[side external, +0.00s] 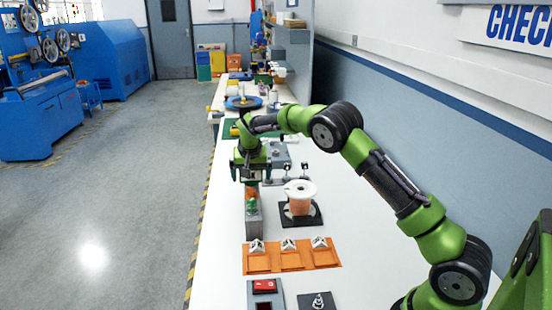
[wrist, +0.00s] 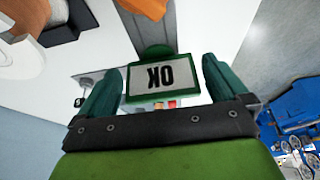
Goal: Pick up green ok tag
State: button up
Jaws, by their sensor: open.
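The green OK tag (wrist: 162,80) has a green frame, a white face and a rounded tab; its lettering appears upside down in the wrist view. My gripper (wrist: 161,66) is open, with one dark green finger on each side of the tag. I see gaps between the fingers and the tag's edges, so it is not clamped. In the side view my gripper (side external: 251,178) points down over a grey holder (side external: 254,226). Small orange and green pieces (side external: 251,204) show at the holder's top; the tag's details are too small there.
A copper-coloured spool (side external: 300,200) stands on a black base right of the holder. An orange tray (side external: 291,262) with several white-topped parts lies in front. A red-switch box (side external: 265,288) is at the near edge. Open white tabletop lies to the right.

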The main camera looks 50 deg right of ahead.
jog(key=shift+w+d+f, duration=0.15)
jog(key=shift+w+f, duration=0.05)
jog(key=shift+f, duration=0.4)
jog(key=c, duration=0.9)
jog(key=shift+o, duration=0.2)
jog(key=shift+r, duration=0.5)
notch_tip(320, 180, up, 3)
jog(key=shift+s+f, duration=0.1)
jog(key=shift+s, duration=0.05)
jog(key=s+a, duration=0.2)
jog(key=s, duration=0.5)
jog(key=s+a+r, duration=0.1)
jog(key=s, duration=0.7)
jog(key=shift+s+a, duration=0.15)
jog(key=shift+a, duration=0.2)
